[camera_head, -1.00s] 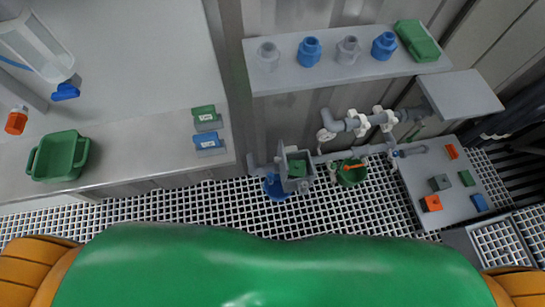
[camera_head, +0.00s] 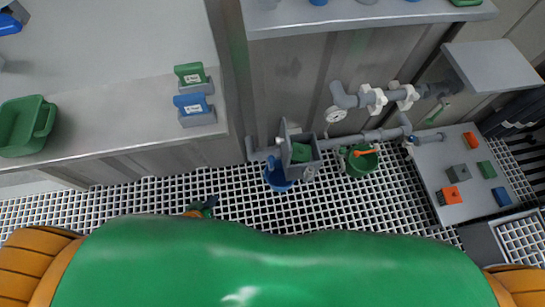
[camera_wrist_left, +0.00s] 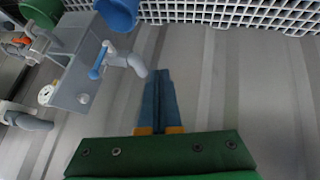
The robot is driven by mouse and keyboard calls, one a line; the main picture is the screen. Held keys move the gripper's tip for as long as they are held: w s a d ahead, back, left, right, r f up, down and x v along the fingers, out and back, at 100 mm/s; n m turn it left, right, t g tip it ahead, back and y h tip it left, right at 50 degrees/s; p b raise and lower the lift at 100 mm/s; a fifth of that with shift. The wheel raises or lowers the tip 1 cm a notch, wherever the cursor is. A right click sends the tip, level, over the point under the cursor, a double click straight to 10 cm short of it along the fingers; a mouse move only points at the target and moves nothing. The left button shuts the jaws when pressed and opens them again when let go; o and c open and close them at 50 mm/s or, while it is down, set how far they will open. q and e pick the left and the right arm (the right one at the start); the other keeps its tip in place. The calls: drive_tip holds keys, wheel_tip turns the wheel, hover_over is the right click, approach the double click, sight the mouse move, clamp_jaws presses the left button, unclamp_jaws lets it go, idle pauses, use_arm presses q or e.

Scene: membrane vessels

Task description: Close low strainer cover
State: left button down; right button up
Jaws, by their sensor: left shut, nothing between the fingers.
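The low strainer is a small grey box (camera_head: 308,168) on the low pipe in the head view. Its grey cover (camera_head: 285,145) stands up along the box's left side, and a green piece (camera_head: 301,153) shows inside. The box shows again in the left wrist view (camera_wrist_left: 75,85), with a blue-handled fitting (camera_wrist_left: 98,60) at its side. My left gripper (camera_head: 210,202) is low, to the left of the strainer and apart from it. In the left wrist view its blue fingers (camera_wrist_left: 158,90) are together and empty. My right gripper is out of view.
A blue bucket (camera_head: 276,178) stands beneath the strainer; a green bucket (camera_head: 362,166) holding an orange tool stands to its right. A shelf (camera_head: 360,18) and valved pipes (camera_head: 370,98) are above. The counter (camera_head: 120,95) is at left. The grating floor between is clear.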

use_arm(q)
drive_tip(key=w+d+f+n+t+h+b, duration=0.3)
drive_tip(key=w+f+n+t+b, duration=0.15)
drive_tip(key=w+b, duration=0.55)
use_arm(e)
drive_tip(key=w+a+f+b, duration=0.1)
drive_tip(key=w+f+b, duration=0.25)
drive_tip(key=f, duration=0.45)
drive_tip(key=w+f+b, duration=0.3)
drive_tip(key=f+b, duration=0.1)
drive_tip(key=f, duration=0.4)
use_arm(q)
drive_tip(key=w+d+r+n+t+h+b, duration=0.3)
drive_tip(key=w+d+r+n+h, duration=0.1)
drive_tip(key=w+d, duration=0.6)
drive_tip(key=shift+w+d+r+h, duration=0.3)
drive_tip(key=shift+d+r, duration=0.3)
drive_tip(key=shift+d, duration=1.05)
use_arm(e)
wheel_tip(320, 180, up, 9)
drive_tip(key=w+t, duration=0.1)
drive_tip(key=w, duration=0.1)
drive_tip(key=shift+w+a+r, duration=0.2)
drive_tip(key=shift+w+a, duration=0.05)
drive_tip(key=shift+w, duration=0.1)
